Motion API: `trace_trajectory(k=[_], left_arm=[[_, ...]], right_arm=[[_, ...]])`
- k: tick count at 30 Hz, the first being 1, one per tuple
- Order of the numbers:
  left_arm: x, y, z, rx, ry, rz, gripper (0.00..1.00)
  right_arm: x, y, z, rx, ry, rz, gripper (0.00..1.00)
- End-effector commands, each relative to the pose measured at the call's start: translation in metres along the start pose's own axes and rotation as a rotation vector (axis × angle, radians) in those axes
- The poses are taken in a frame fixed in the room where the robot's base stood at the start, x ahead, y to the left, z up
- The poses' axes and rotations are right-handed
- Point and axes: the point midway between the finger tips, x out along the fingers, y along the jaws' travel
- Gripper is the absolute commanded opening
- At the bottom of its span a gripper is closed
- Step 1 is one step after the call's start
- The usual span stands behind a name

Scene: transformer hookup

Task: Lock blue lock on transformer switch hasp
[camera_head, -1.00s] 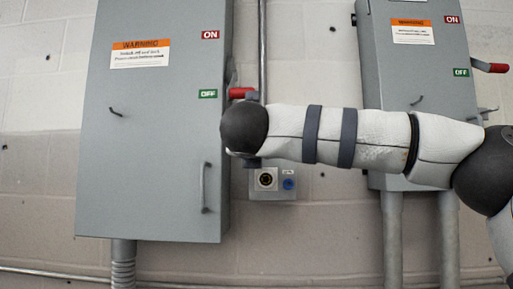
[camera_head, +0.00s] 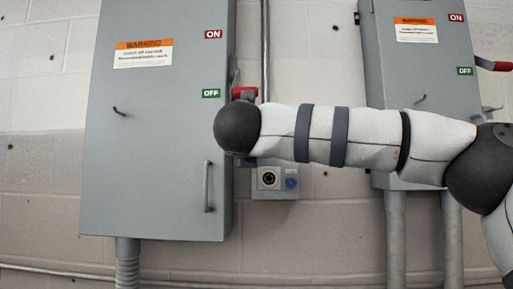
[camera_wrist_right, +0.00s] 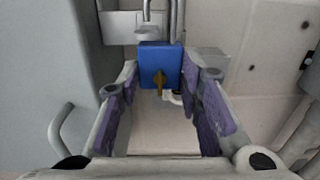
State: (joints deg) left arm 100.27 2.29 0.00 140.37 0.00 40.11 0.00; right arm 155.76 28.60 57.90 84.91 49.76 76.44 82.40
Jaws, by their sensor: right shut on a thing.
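The blue lock (camera_wrist_right: 160,66), with a brass key (camera_wrist_right: 159,80) in its face, is in the upper middle of the right wrist view. My right gripper (camera_wrist_right: 160,72) is shut on it, one finger on each side. The lock's shackle (camera_wrist_right: 175,18) points up beside a grey metal bracket (camera_wrist_right: 120,26). I cannot tell whether the shackle passes through a hasp hole. In the head view the red switch handle (camera_head: 244,92) is at the right side of the left grey transformer box (camera_head: 155,170). My right arm hides the lock and gripper there. My left gripper is not in view.
A small socket box (camera_head: 269,193) with a blue button (camera_head: 291,183) is below my right forearm. A second grey box (camera_head: 420,75) with a red handle (camera_head: 496,65) is on the right. Conduits run down the wall.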

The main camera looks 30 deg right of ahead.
Motion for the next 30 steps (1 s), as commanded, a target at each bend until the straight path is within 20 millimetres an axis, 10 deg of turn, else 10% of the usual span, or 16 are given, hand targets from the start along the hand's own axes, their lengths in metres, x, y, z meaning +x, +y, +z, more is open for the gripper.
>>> trace_trajectory(k=[30], left_arm=[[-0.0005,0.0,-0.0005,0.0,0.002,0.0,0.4]], right_arm=[[-0.0001,-0.0002,-0.0081,0.0,-0.001,0.0,0.0]])
